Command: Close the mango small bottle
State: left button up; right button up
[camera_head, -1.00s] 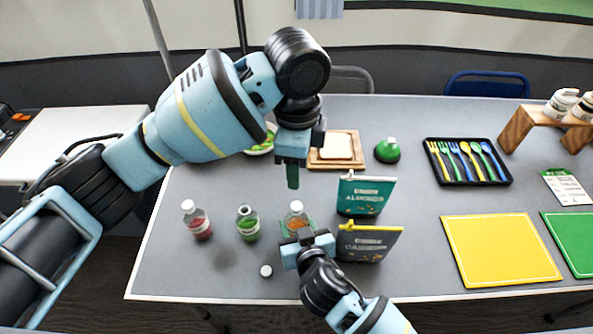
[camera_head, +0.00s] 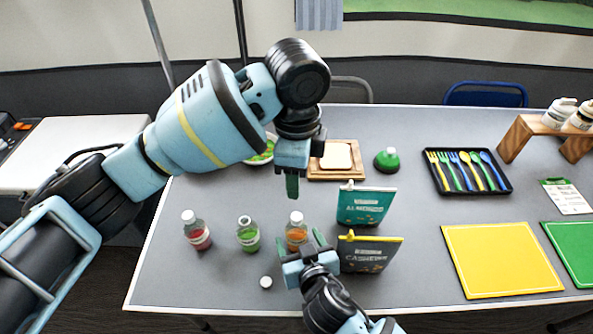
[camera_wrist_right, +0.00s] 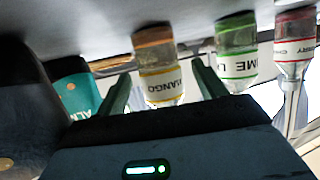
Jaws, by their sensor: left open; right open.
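The mango bottle (camera_head: 297,237) stands upright on the table, orange inside, with a white top that looks like a cap. In the right wrist view the mango bottle (camera_wrist_right: 160,72) appears upside down between the fingers, a little beyond them; its top is low in that picture. My right gripper (camera_head: 306,240) is open at the near side of this bottle, not holding it. A loose white cap (camera_head: 266,282) lies on the table to the left of this gripper. My left gripper (camera_head: 292,190) is open and empty, pointing down above the table behind the bottles.
A lime bottle (camera_head: 248,238), seemingly uncapped, and a cherry bottle (camera_head: 198,236) stand to the left. Almonds (camera_head: 365,206) and cashews (camera_head: 367,255) packs stand close on the right. Behind are a bread board (camera_head: 318,176) and a green-topped item (camera_head: 387,160).

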aim_at(300, 243)
jog(key=v, duration=0.5)
jog(key=shift+s+r, duration=0.2)
jog(key=shift+s, duration=0.15)
